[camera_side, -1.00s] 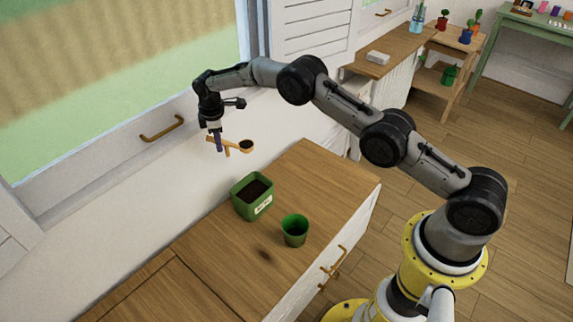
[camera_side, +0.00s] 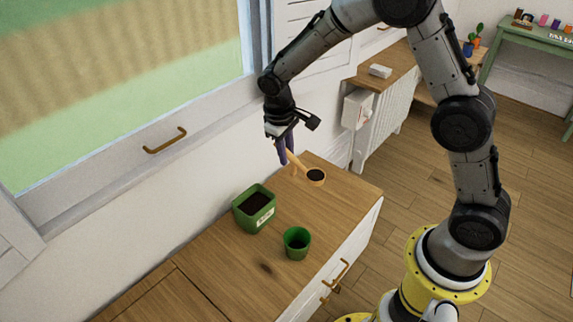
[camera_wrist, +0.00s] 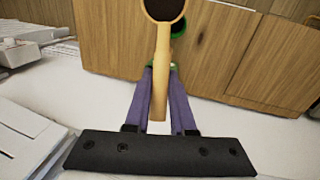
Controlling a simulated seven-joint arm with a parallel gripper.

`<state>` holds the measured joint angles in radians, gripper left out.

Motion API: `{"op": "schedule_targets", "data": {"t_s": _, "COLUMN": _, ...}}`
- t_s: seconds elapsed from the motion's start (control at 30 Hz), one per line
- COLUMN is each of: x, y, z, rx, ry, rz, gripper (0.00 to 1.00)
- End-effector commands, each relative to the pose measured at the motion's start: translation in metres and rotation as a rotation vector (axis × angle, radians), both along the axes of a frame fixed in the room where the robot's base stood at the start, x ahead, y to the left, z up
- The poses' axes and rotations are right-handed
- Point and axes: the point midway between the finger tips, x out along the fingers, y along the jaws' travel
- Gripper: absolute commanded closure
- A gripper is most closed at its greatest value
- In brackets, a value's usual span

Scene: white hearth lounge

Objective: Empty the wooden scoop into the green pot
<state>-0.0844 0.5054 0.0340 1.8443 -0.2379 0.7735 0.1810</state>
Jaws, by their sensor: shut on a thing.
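The wooden scoop (camera_side: 315,177) is full of dark soil and held level in the air, above the back right part of the counter. My gripper (camera_side: 288,155) is shut on its handle. In the wrist view the scoop handle (camera_wrist: 160,80) runs up between the purple fingers (camera_wrist: 160,95), and the soil-filled bowl is cut off at the top. The round green pot (camera_side: 296,243) stands upright on the counter, in front of and below the scoop. Its inside looks dark. In the wrist view, part of a green thing shows behind the scoop bowl.
A square green planter (camera_side: 254,209) with dark soil and a white label stands on the wooden counter (camera_side: 215,265), left of the pot. The window wall with a handle (camera_side: 165,141) is behind. A white box (camera_side: 357,108) is on the wall at right.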

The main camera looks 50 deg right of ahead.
Motion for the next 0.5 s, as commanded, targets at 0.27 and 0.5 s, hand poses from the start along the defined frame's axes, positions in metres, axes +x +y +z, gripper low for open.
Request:
{"op": "schedule_targets", "data": {"t_s": 0.27, "x": -0.003, "y": -0.008, "z": -0.019, "rx": -0.001, "ry": 0.002, "rz": -0.040, "gripper": 1.00}}
{"op": "schedule_targets", "data": {"t_s": 0.5, "x": 0.003, "y": -0.047, "z": -0.105, "rx": 0.002, "ry": 0.008, "rz": 0.336, "gripper": 1.00}}
